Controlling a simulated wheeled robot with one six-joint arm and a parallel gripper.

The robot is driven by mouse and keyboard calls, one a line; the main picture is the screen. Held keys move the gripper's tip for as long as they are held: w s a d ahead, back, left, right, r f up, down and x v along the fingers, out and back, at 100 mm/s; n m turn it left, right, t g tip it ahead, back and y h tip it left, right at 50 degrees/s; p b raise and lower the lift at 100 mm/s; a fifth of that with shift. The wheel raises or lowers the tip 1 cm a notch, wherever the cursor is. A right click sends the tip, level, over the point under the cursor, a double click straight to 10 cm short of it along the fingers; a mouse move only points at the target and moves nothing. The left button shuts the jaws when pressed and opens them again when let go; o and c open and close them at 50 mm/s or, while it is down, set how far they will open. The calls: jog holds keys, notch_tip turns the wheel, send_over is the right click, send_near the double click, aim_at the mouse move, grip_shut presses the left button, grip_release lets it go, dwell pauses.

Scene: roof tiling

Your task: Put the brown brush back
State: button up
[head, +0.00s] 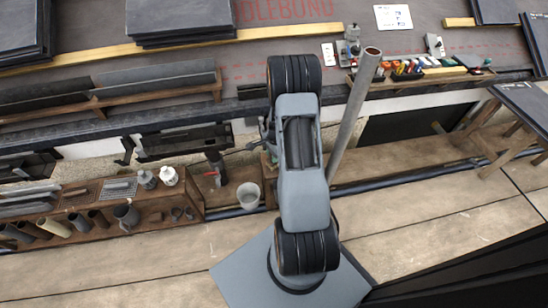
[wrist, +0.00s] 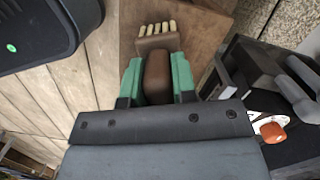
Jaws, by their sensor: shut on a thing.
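In the wrist view, my gripper (wrist: 157,80) has two green fingers shut on the brown brush (wrist: 158,66). Its brown block sits between the fingers, and a row of several cream tufts shows beyond them. A brown wooden surface (wrist: 207,32) lies behind the brush; I cannot tell whether the brush touches it. In the head view my arm covers the gripper, and I cannot make out the brush there.
The low wooden rack (head: 95,215) at left holds tubes and bottles. A white bucket (head: 248,195) stands at its right end. A grey pole (head: 352,115) leans beside my arm. Above, the roof surface (head: 290,50) bears dark slates (head: 180,18) and a row of small tools.

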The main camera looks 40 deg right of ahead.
jog(key=shift+f, duration=0.2)
jog(key=shift+f, duration=0.15)
jog(key=o, duration=0.9)
